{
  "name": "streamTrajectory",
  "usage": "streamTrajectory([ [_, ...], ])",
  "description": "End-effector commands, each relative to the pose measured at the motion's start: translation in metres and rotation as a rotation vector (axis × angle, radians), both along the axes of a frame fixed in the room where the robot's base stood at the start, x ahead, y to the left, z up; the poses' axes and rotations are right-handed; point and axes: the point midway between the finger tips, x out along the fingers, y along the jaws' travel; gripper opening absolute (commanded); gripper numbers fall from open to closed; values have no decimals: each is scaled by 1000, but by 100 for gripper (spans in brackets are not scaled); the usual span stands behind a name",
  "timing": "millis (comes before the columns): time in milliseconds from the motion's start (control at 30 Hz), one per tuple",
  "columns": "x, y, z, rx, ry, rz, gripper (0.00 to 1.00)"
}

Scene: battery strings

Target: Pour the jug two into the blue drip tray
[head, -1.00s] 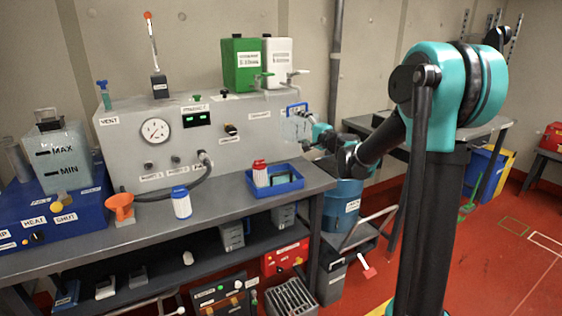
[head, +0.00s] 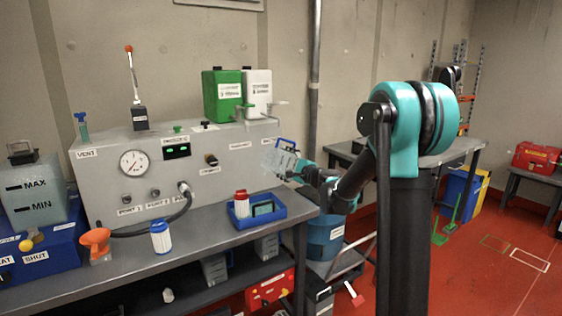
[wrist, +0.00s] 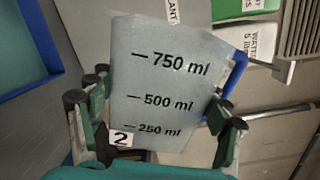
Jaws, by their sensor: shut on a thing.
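My gripper (head: 297,172) is shut on jug two (head: 279,158), a clear jug with a blue handle. In the wrist view the jug (wrist: 165,85) shows a "2" label and 250, 500 and 750 ml marks between my gripper's fingers (wrist: 160,112). It is tilted in the head view, its far end toward the left. I cannot tell its liquid level. The blue drip tray (head: 283,213) sits on the bench, below and left of the jug, apart from it. A blue-rimmed teal surface at the wrist view's left edge looks like the tray (wrist: 45,38).
A red-and-white bottle (head: 241,204) and a dark green block (head: 263,208) are in the tray. The grey panel (head: 110,165) stands behind, carrying green (head: 222,96) and white (head: 258,92) canisters.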

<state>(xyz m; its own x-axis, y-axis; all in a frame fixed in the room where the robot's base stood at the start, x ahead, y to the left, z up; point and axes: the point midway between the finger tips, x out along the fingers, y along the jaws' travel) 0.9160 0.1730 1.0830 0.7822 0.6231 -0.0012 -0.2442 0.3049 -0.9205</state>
Motion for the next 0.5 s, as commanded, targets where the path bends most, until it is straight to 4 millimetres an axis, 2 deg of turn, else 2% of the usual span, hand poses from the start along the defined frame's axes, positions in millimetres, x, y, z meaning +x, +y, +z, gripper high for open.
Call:
streamTrajectory([
  [500,9,-11,-38,500,399,1,31],
])
